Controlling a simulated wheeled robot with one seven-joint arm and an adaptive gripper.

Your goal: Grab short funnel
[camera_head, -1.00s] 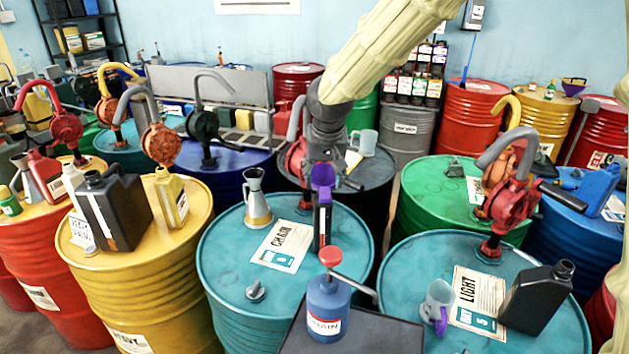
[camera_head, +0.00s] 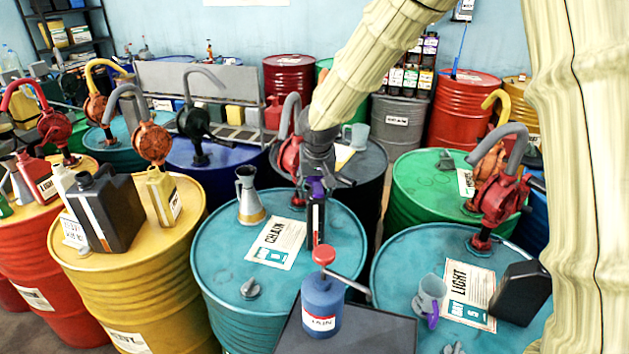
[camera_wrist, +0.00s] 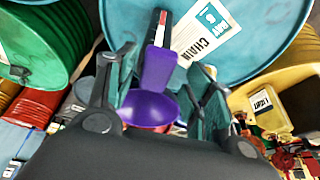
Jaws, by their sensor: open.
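A purple funnel (camera_head: 316,186) is at the top of a slim dark bottle (camera_head: 315,222) on the teal CHAIN drum (camera_head: 225,262). My gripper (camera_head: 318,172) is open directly above the bottle and covers the funnel's upper part. In the wrist view, the funnel's bowl (camera_wrist: 148,106) and spout lie between the two open fingers. Whether the fingers touch it I cannot tell. A second purple funnel (camera_head: 433,315) is at a grey jug (camera_head: 430,293) on the LIGHT drum.
A metal jug (camera_head: 248,200) and a paper label (camera_head: 275,243) are on the CHAIN drum. A blue pump bottle (camera_head: 322,303) stands on a dark stand (camera_head: 375,335) in front. A red hand pump (camera_head: 290,158) stands close behind my gripper. A black canister (camera_head: 520,293) is to the right.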

